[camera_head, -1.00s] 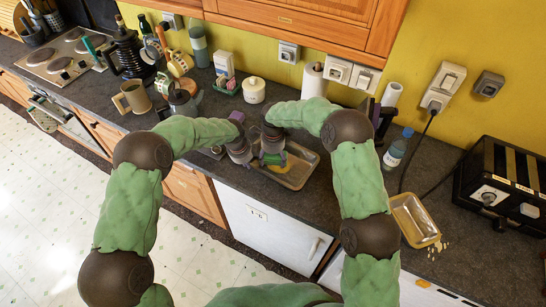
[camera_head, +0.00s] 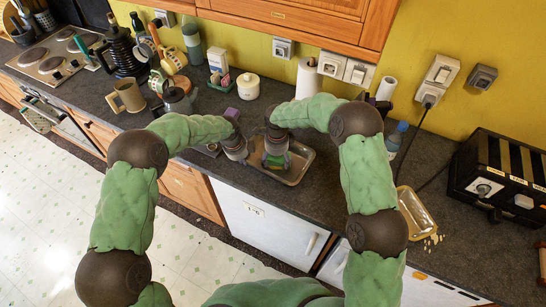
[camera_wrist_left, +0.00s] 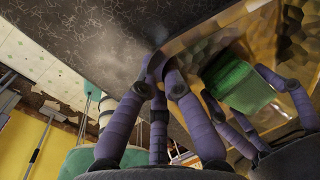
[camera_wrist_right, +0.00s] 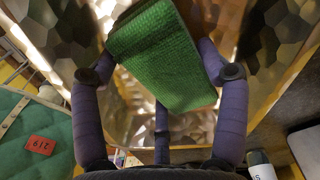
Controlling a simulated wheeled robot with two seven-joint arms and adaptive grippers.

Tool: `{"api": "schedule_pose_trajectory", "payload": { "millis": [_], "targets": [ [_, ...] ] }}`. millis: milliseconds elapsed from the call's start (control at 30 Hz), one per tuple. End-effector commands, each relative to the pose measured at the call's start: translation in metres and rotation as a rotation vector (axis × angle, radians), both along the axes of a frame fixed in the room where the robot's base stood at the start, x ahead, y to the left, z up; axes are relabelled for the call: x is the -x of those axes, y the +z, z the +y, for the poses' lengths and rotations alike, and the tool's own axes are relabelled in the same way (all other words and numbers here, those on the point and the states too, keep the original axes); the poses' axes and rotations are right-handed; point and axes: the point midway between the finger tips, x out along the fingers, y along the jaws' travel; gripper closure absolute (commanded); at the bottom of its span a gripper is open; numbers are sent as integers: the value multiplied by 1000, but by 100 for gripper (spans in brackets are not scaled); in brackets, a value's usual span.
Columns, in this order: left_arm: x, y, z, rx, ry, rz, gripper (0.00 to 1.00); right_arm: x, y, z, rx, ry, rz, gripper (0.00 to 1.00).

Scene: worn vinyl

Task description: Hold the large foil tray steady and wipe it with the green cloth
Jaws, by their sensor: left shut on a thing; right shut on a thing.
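The large foil tray (camera_head: 296,176) lies on the dark counter, and its faceted metal floor fills much of the right wrist view (camera_wrist_right: 270,50). My left gripper (camera_head: 242,156) is at its left end, shut on the rim; the left wrist view shows the fingertips (camera_wrist_left: 160,66) together at the tray's edge. My right gripper (camera_head: 275,160) is over the tray, shut on the green cloth (camera_wrist_right: 160,58). The cloth is a folded, textured block between the fingers and also shows in the left wrist view (camera_wrist_left: 238,82). In the head view the right gripper mostly hides it.
A smaller foil tray (camera_head: 415,212) with pale crumbs beside it lies to the right. A bottle (camera_head: 396,138) and a black toaster (camera_head: 505,175) stand near it. A white lidded pot (camera_head: 248,86), mug (camera_head: 127,96) and metal pot (camera_head: 178,98) stand left and behind.

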Motion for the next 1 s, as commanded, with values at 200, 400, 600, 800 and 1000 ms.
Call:
{"api": "schedule_pose_trajectory", "payload": {
  "millis": [200, 400, 600, 800, 1000],
  "targets": [
    [0, 0, 0, 0, 0, 0, 100, 0, -3, 0, 0, 0, 0, 52],
    [0, 0, 0, 0, 0, 0, 100, -8, -5, 10, 1, 1, 0, 52],
    [0, 0, 0, 1, 0, -1, 100, -18, -7, 21, 1, 2, 2, 52],
    [-1, 1, 0, 1, 0, -1, 100, -22, -9, 27, -1, 2, 4, 52],
    [-1, 1, -1, 1, 0, -2, 100, -21, -8, 25, 0, 2, 6, 52]
  ]
}}
